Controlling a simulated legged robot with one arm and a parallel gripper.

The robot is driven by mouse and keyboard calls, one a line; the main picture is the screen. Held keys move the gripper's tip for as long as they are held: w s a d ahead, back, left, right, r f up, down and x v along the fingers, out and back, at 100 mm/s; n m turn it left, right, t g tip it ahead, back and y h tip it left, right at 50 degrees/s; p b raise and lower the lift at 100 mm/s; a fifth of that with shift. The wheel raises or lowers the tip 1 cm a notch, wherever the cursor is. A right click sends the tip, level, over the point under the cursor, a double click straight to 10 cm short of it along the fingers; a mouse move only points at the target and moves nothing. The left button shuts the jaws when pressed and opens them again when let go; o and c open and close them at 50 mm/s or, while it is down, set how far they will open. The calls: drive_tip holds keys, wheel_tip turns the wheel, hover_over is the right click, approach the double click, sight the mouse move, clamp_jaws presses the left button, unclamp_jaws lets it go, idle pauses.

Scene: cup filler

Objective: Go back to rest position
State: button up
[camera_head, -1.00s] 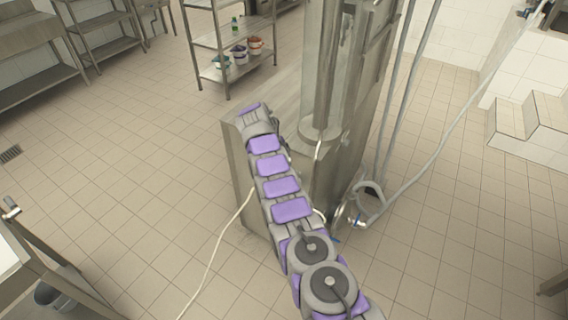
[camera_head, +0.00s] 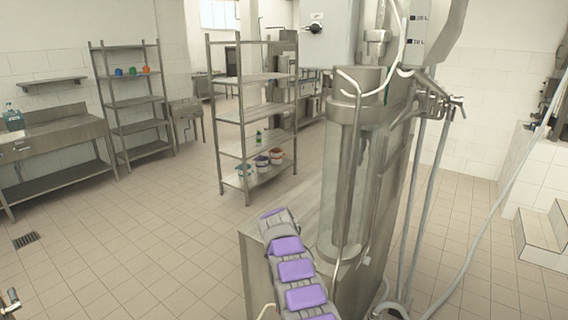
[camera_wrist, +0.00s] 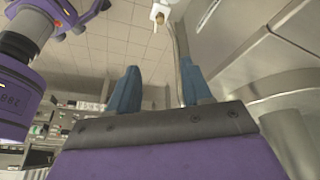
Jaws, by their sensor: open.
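My gripper shows in the wrist view (camera_wrist: 158,88), with its two blue fingers standing apart and nothing between them. Ceiling tiles and a white fitting lie beyond the fingers. In the head view my purple and grey arm reaches forward from the bottom edge, beside the cup filler (camera_head: 345,190), a steel machine with a clear upright cylinder. The gripper itself cannot be made out in the head view. In the wrist view a steel surface is close on the right.
Another shelf (camera_head: 110,95) and a steel table (camera_head: 60,134) are at the left. Hoses (camera_head: 480,235) hang at the right.

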drive_tip(key=s+d+r+n, duration=0.2)
drive_tip(key=s+r+n, duration=0.15)
drive_tip(key=r, duration=0.35)
drive_tip(key=s+d+r+n, duration=0.2)
drive_tip(key=s+r+n, duration=0.15)
drive_tip(key=r, duration=0.35)
drive_tip(key=s+d+r+n+y, duration=0.1)
drive_tip(key=s+r+n, duration=0.1)
drive_tip(key=s+r, duration=0.35)
drive_tip(key=s+d+r+n+y, duration=0.1)
drive_tip(key=s+d+r+n, duration=0.1)
drive_tip(key=s, duration=0.6)
drive_tip(key=s+f+n+y, duration=0.2)
drive_tip(key=s+n, duration=0.6)
drive_tip(key=s, duration=2.6)
drive_tip(key=shift+s+g, duration=0.2)
drive_tip(key=shift+g, duration=0.1)
drive_tip(key=shift+c, duration=0.4)
